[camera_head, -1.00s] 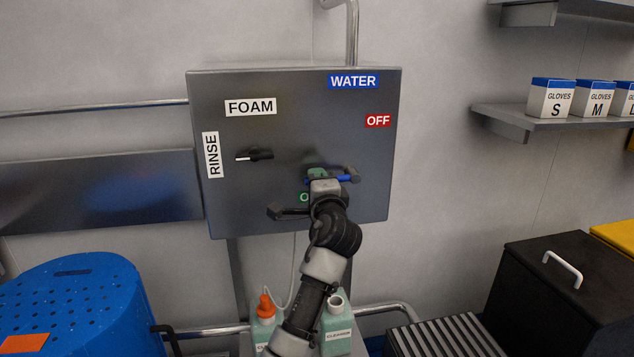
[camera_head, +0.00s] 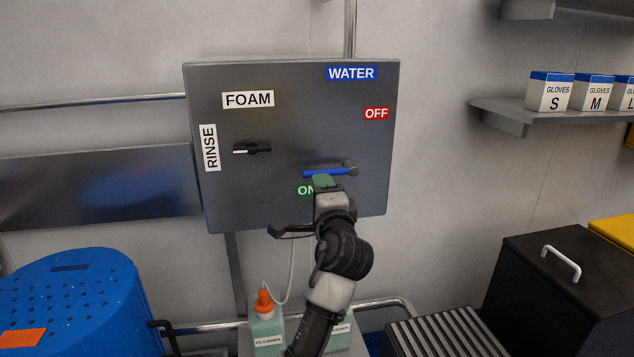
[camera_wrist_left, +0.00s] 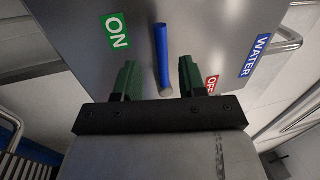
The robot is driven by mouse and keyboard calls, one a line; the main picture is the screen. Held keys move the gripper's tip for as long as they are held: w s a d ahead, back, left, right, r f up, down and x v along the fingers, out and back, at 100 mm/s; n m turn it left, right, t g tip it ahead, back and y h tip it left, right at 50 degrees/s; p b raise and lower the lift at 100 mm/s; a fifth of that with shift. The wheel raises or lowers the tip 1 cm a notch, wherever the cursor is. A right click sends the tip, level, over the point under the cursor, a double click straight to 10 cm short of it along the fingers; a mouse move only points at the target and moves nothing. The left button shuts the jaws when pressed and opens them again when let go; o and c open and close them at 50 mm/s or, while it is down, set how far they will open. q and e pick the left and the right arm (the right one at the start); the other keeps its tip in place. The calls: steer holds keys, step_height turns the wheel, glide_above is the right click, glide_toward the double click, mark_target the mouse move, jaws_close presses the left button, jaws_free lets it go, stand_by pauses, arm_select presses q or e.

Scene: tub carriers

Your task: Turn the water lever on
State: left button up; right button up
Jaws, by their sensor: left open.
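The water lever (camera_head: 325,172) has a blue handle that lies nearly level on the grey panel. It points left from its pivot, just above the green ON label (camera_head: 305,190). The red OFF label (camera_head: 376,113) is higher up at the right. My left gripper (camera_head: 322,181) is in front of the panel, just below the handle in the head view, and hides part of the ON label. In the left wrist view the green-padded fingers of the gripper (camera_wrist_left: 158,80) are open, with the blue handle (camera_wrist_left: 161,55) between them in the picture. I see no grip on it.
The grey panel (camera_head: 290,90) also carries a black selector knob (camera_head: 252,148) between the FOAM and RINSE labels. Below are cleaner bottles (camera_head: 266,325). A blue drum (camera_head: 75,300) stands at the left and a black bin (camera_head: 545,285) at the right. A shelf (camera_head: 550,118) holds glove boxes.

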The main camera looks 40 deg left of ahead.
arm_select(q)
steer(key=shift+v, duration=2.3)
steer(key=shift+f, duration=0.15)
